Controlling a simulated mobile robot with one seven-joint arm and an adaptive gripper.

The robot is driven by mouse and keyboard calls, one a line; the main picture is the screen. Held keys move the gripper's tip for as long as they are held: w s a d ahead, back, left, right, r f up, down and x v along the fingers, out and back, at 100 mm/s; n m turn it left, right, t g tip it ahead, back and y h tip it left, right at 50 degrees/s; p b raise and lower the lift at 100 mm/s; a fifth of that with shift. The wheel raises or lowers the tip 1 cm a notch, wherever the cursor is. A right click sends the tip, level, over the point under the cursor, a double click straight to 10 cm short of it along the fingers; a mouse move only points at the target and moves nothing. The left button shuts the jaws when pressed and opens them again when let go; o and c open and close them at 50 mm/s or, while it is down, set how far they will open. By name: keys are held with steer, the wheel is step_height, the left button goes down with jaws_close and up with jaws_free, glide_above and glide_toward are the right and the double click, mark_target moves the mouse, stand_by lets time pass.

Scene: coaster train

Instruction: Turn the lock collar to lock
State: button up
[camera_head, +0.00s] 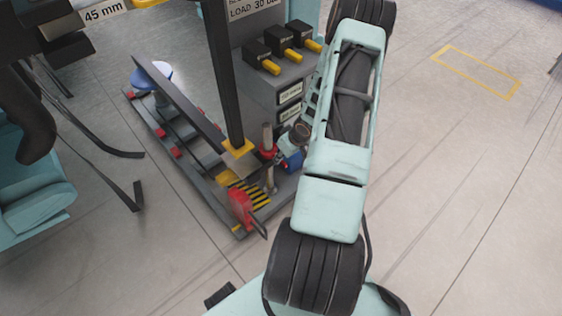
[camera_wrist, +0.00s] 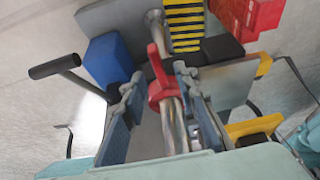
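The lock collar appears to be the red ring (camera_wrist: 161,88) around an upright metal post (camera_wrist: 172,125), with a red tab rising from it in the wrist view. It also shows in the head view as a small red collar (camera_head: 268,152) beside my arm. My gripper (camera_wrist: 159,82) is open, with its blue-padded fingers on either side of the collar. The right finger is very close to the collar; whether it touches cannot be told. A gap shows between the left finger and the collar. The fingers are mostly hidden in the head view.
A blue block (camera_wrist: 108,60) and a black-handled lever (camera_wrist: 56,67) lie left of the fingers. A grey console with yellow-handled switches (camera_head: 272,67) and a dark column (camera_head: 223,75) stand close to my arm.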

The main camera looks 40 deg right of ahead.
steer(key=shift+b+x, duration=0.3)
steer(key=shift+x, duration=0.95)
jaws_close()
